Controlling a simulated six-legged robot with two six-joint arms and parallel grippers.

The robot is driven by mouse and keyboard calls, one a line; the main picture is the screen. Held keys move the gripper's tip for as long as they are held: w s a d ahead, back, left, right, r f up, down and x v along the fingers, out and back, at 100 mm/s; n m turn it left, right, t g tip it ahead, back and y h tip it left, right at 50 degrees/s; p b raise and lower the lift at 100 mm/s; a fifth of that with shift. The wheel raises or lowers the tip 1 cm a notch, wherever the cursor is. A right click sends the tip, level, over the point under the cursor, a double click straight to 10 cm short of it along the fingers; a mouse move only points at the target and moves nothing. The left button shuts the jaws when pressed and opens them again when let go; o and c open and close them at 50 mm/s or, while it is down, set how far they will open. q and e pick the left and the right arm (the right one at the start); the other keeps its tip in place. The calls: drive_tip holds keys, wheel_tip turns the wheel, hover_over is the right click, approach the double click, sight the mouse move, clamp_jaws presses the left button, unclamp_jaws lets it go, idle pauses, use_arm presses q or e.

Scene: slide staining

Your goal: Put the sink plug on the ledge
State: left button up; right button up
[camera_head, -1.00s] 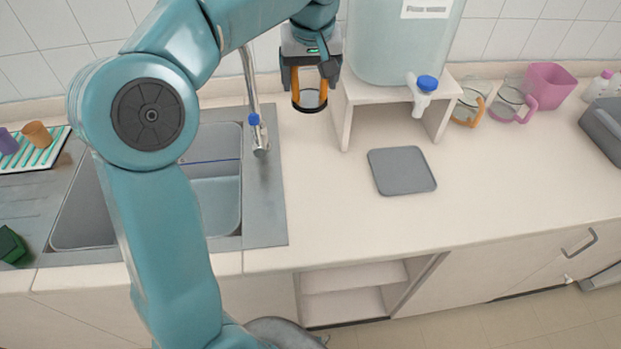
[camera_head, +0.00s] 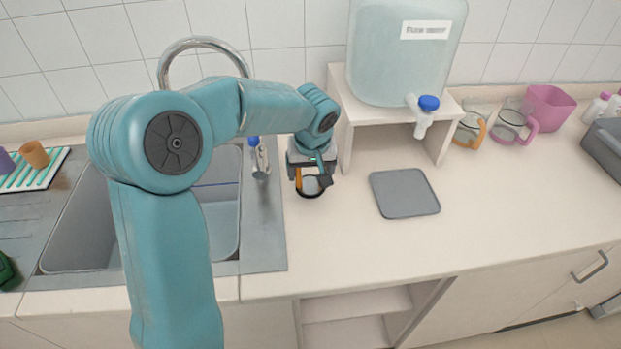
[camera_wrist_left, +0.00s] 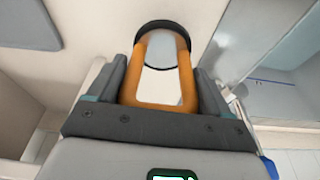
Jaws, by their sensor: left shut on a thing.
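The sink plug (camera_head: 311,192) is a grey disc with a black rim and an orange loop handle. My left gripper (camera_head: 312,177) is shut on the orange loop and points down, with the disc below the fingers. The plug is over the counter, just right of the sink (camera_head: 222,240) and left of the water tank's stand. In the left wrist view the plug (camera_wrist_left: 188,80) lies between the fingers of the left gripper (camera_wrist_left: 157,85). I cannot tell whether its disc touches the counter. A low beige ledge (camera_head: 75,127) runs along the tiled wall. My right gripper is out of view.
A water tank (camera_head: 395,60) with a blue-capped tap stands on a white stand (camera_head: 343,130). A grey mat (camera_head: 405,193) lies right of the plug. The faucet (camera_head: 262,160) is close on the left. Mugs and a pink container (camera_head: 550,105) stand further right. The front counter is clear.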

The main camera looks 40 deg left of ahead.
sight(311, 183)
use_arm(q)
drive_tip(key=shift+f, duration=1.45)
drive_tip(key=shift+f+b, duration=0.15)
drive_tip(key=shift+b, duration=0.15)
drive_tip(key=o, duration=1.1)
drive_tip(key=shift+o, duration=0.2)
drive_tip(key=shift+r, duration=0.2)
drive_tip(key=shift+r+p, duration=0.3)
drive_tip(key=v, duration=1.1)
drive_tip(key=shift+r, duration=0.2)
